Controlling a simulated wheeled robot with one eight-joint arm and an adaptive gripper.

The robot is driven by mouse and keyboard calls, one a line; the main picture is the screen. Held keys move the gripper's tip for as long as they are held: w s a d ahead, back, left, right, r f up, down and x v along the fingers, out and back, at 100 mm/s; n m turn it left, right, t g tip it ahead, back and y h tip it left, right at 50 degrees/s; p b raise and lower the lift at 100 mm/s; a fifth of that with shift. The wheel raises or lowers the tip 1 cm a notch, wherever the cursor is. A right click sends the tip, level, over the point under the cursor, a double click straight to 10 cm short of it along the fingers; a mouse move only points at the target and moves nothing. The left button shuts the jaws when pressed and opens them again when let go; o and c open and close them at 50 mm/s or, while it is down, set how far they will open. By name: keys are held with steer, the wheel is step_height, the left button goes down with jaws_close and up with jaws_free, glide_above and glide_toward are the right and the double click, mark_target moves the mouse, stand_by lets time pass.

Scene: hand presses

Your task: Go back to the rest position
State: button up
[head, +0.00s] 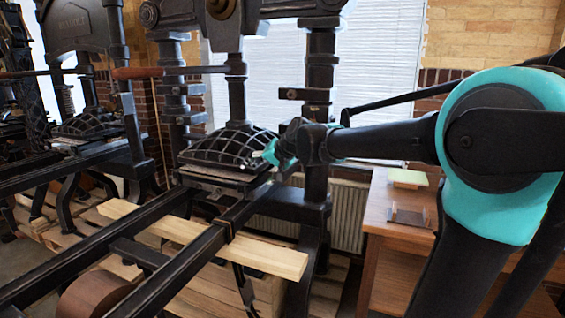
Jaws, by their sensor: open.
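My arm reaches in from the right edge toward the hand press in the middle. My gripper (268,152) is at the right side of the press's domed, ribbed platen (228,148). It is small in the picture and open, with nothing visible in it. I cannot tell whether it touches the press. Its far side is partly hidden by my own wrist. The press (320,110) has dark iron columns and long rails running toward the front left.
A wooden-handled bar (138,73) sticks out left of the press. A second press (88,125) stands at the left. A wooden plank (270,260) lies across under the rails. A wooden table (380,215) with small items stands right, behind my arm.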

steer(key=s+d+f+n+g+h, duration=0.1)
steer(key=s+d+f+h, duration=0.6)
steer(key=s+d+f, duration=1.9)
steer(key=shift+d+f+g, duration=0.45)
steer(key=shift+f+g, duration=0.35)
steer(key=shift+f, duration=0.05)
